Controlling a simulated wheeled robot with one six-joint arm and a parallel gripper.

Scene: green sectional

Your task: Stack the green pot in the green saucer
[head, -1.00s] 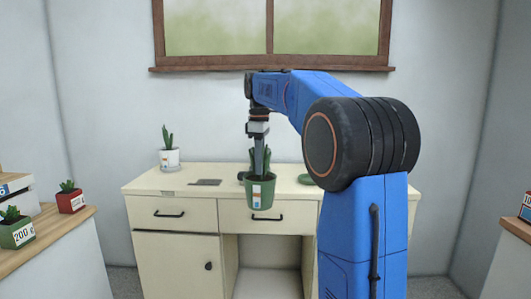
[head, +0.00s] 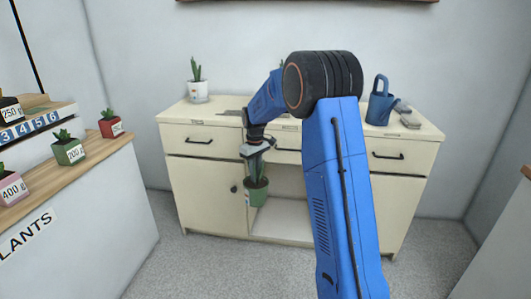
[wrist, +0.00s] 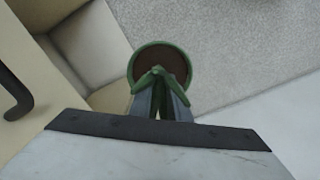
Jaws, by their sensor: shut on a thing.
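The green pot (head: 258,193) holds a green plant and hangs upright in front of the cream cabinet, below its top. My gripper (head: 256,158) points down and is shut on the plant above the pot. In the wrist view the gripper fingers (wrist: 160,100) close on the green leaves, and the round rim and brown soil of the pot (wrist: 150,52) show beyond them. I cannot make out the green saucer now; my blue arm covers part of the cabinet top.
The cream cabinet (head: 203,140) carries a white potted cactus (head: 198,91) at left and a blue watering can (head: 380,103) at right. A counter at left holds a red pot (head: 110,127), another green pot (head: 69,152) and a pink pot (head: 10,188). Floor (head: 180,265) is clear.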

